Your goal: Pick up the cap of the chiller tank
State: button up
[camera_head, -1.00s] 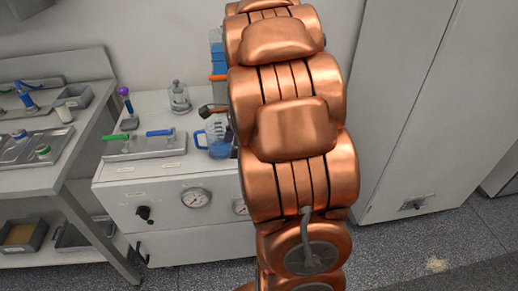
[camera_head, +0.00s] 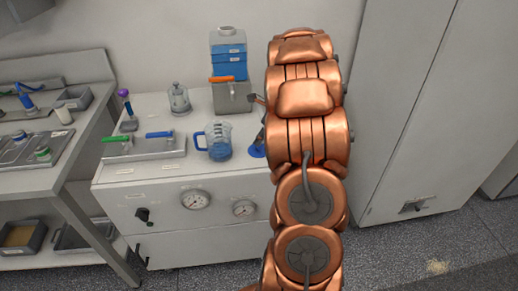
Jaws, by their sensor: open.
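A blue tank (camera_head: 228,58) with a pale grey top stands at the back of the white bench unit. The round grey piece on its top looks like the cap (camera_head: 227,32) and sits upright in place. My copper arm comes up from below, right of the tank. Only small dark parts of my gripper (camera_head: 258,100) show at the arm's left edge, right of and lower than the cap in the picture. It is open and apart from the cap. The rest of the gripper is hidden behind the arm.
A grey box (camera_head: 233,100) with an orange handle stands below the tank. A jug of blue liquid (camera_head: 215,141), a blue piece (camera_head: 257,150), a glass jar (camera_head: 179,99) and a tray with green and blue handles (camera_head: 145,150) share the bench. A tall cabinet (camera_head: 420,100) stands right.

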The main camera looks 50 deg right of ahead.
aim_at(253, 151)
jog(key=shift+p+x, duration=0.45)
jog(key=shift+x, duration=1.85)
jog(key=shift+s+d+f, duration=0.1)
jog(key=shift+s, duration=0.1)
jog(key=shift+c, duration=0.4)
jog(key=c, duration=0.9)
jog(key=shift+r, duration=0.2)
jog(key=shift+c, duration=0.2)
